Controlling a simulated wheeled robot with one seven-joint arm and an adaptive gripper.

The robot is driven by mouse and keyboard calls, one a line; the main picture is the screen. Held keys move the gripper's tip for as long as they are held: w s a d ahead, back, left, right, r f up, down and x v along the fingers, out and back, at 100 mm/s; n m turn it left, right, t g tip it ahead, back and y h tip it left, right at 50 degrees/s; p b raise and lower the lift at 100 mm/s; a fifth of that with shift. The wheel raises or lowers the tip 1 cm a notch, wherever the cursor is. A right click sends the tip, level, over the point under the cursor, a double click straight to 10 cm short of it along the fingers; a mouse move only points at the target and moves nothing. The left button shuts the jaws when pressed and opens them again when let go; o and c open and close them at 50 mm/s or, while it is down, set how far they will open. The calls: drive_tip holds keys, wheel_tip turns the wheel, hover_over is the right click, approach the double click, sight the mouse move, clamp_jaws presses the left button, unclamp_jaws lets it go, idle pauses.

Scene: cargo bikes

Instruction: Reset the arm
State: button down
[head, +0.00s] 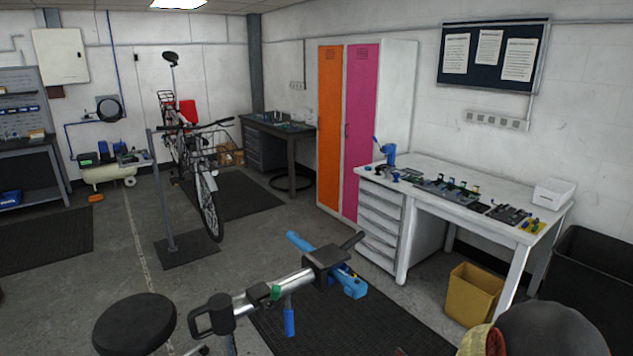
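My gripper and arm are not clearly visible in the head view, so the arm's pose cannot be told. In the foreground a silver tube (262,292) with black fittings and blue parts at its right end looks like a work stand's clamp arm. I see nothing held by my gripper.
A black round seat (134,324) is at the lower left. A white workbench (465,200) with tools stands right, a yellow bin (472,292) below it. A bicycle (208,200) stands behind. A dark rounded object (545,330), unclear, is at the lower right. Floor left of centre is clear.

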drive_tip(key=s+d+r+n+g+h, duration=0.15)
drive_tip(key=s+r+g, duration=0.3)
drive_tip(key=s, duration=0.55)
drive_tip(key=s+r+n+g+h, duration=0.1)
drive_tip(key=s+r+n+g, duration=0.3)
drive_tip(key=s, duration=0.6)
drive_tip(key=s+a+r+t, duration=0.1)
drive_tip(key=s+a+r, duration=0.2)
drive_tip(key=s+r, duration=0.4)
drive_tip(key=s+a+r+t+y, duration=0.1)
drive_tip(key=s+a+r+t, duration=0.1)
drive_tip(key=s+a+r, duration=0.2)
drive_tip(key=v, duration=0.9)
drive_tip(key=shift+w+r, duration=0.3)
drive_tip(key=shift+r, duration=0.05)
